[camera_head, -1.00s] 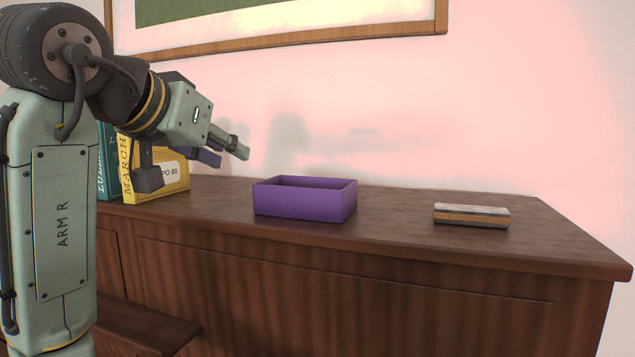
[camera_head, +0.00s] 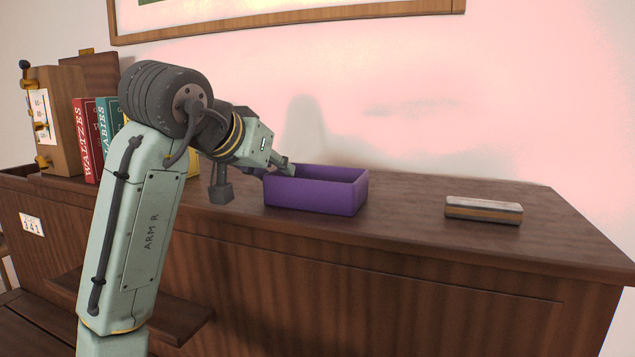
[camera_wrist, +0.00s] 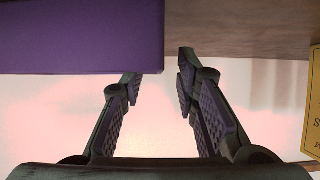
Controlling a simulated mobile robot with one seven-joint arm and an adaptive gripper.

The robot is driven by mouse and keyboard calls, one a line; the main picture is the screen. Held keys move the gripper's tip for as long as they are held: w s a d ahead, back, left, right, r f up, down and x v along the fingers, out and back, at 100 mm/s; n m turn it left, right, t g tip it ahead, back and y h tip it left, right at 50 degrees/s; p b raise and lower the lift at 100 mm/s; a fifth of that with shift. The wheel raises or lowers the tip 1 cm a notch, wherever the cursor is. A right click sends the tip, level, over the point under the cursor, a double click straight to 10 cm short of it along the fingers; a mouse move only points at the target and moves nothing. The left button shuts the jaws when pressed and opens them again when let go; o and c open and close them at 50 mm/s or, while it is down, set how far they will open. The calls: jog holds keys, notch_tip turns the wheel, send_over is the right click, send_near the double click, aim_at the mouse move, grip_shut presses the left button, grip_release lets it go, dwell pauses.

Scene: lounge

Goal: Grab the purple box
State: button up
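The purple box (camera_head: 316,196) is an open-topped rectangular tray standing upright on the wooden cabinet top. My gripper (camera_head: 282,168) is at the box's left end, near its far left corner. In the wrist view, the purple box (camera_wrist: 80,38) fills the upper left, with its end edge falling between the two fingertips. My gripper (camera_wrist: 160,70) also shows there with its fingers apart and a clear gap between them. One fingertip overlaps the box's edge and the other lies beyond its end. I cannot tell whether either touches the box.
A grey-and-brown block (camera_head: 484,209) lies on the cabinet top (camera_head: 410,210), well to the right of the box. Upright books (camera_head: 88,140) and a wooden device (camera_head: 58,118) stand at the left. The wall is close behind. The surface between box and block is clear.

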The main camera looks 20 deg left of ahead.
jog(key=shift+w+f, duration=0.15)
jog(key=shift+w, duration=0.15)
jog(key=shift+c, duration=0.3)
grip_shut()
